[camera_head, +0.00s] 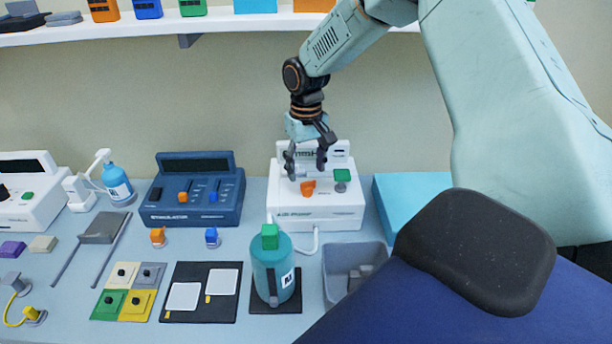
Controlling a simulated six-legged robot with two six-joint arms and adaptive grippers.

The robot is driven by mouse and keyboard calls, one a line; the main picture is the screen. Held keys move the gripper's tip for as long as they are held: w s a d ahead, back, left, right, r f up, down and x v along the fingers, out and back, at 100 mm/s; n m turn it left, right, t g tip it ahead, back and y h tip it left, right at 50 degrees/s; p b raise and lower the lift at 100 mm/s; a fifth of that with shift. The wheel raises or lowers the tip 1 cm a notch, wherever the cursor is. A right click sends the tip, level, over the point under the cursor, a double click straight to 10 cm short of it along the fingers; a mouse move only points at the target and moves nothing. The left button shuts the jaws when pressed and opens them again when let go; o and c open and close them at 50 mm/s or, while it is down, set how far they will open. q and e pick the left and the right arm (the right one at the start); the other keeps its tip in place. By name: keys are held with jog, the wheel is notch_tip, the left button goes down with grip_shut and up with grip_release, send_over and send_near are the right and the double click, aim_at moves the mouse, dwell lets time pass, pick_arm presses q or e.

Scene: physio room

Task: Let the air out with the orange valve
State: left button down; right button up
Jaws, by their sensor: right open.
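A white machine (318,209) stands on the counter against the wall. On its top are an orange lever-shaped valve (308,187) and a green button (342,175) to the valve's right. My right gripper (306,167) points down from above, its two fingers apart and empty. In the picture the fingertips are just above the orange valve; I cannot tell whether they touch anything. The gripper hides part of the machine's upright back panel. My left gripper is not in view.
A teal bottle (273,273) with a green top stands in front of the machine, beside a grey bin (338,267). A blue device (193,194) with an orange knob stands to the left. A dark padded cushion (478,250) fills the lower right.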

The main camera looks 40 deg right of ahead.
aim_at(309, 182)
jog(key=f, duration=0.3)
jog(key=shift+s+d, duration=0.2)
jog(key=shift+s, duration=0.2)
jog(key=shift+w+d+f, duration=0.15)
jog(key=shift+w+f, duration=0.05)
jog(key=shift+f, duration=0.2)
jog(key=shift+w+a, duration=0.15)
jog(key=shift+a, duration=0.1)
jog(key=shift+r, duration=0.1)
jog(key=shift+c, duration=0.5)
jog(key=shift+s+d, duration=0.15)
jog(key=shift+s, duration=0.1)
jog(key=c, duration=0.4)
jog(key=shift+w, duration=0.15)
jog(key=c, duration=0.5)
jog(key=shift+c, duration=0.8)
